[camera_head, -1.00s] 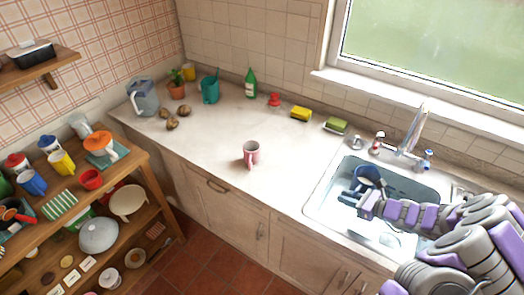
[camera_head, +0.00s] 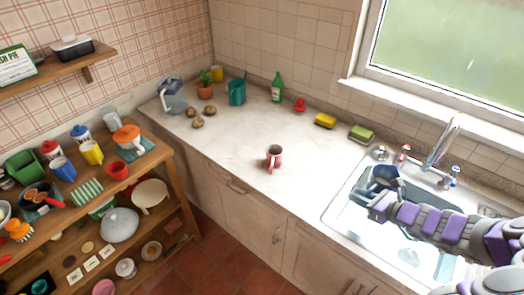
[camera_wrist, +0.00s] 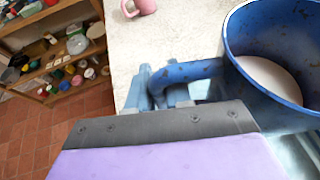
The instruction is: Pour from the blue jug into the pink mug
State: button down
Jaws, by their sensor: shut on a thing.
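The blue jug (camera_head: 384,184) is over the sink in the head view. In the wrist view the jug (camera_wrist: 238,48) fills the right side, its open top showing a pale content. My gripper (camera_head: 374,207) is shut on the jug's handle, and its fingers (camera_wrist: 160,88) show around the handle in the wrist view. The pink mug (camera_head: 274,159) stands upright on the counter, left of the sink and apart from the jug. Part of it also shows at the top of the wrist view (camera_wrist: 145,6). The mug's inside looks dark; its content cannot be told.
The sink (camera_head: 345,214) has a tap (camera_head: 442,143) behind it. A yellow sponge (camera_head: 325,120), a green sponge (camera_head: 361,133) and a green bottle (camera_head: 277,88) stand along the wall. The counter (camera_head: 235,150) around the mug is clear. A loaded shelf unit (camera_head: 178,190) stands at left.

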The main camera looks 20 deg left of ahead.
aim_at(274, 152)
jog(key=j+u, duration=0.1)
jog(key=u, duration=0.3)
jog(key=i+j+u, duration=0.1)
jog(key=u, duration=0.3)
jog(key=j+u, duration=0.1)
jog(key=u, duration=0.35)
jog(key=i+u, duration=0.1)
jog(key=u, duration=0.3)
jog(key=i+j+u, duration=0.1)
jog(key=u, duration=0.3)
jog(key=i+j+u, duration=0.15)
jog(key=i+u, duration=0.6)
jog(key=i+z, duration=0.25)
jog(key=z, duration=0.15)
jog(key=i+j+z, duration=0.15)
jog(key=z, duration=0.25)
jog(key=i+z, duration=0.1)
jog(key=z, duration=0.35)
jog(key=j+z, duration=0.1)
jog(key=z, duration=0.3)
jog(key=i+j+z, duration=0.15)
jog(key=z, duration=0.3)
jog(key=j+z, duration=0.1)
jog(key=z, duration=0.3)
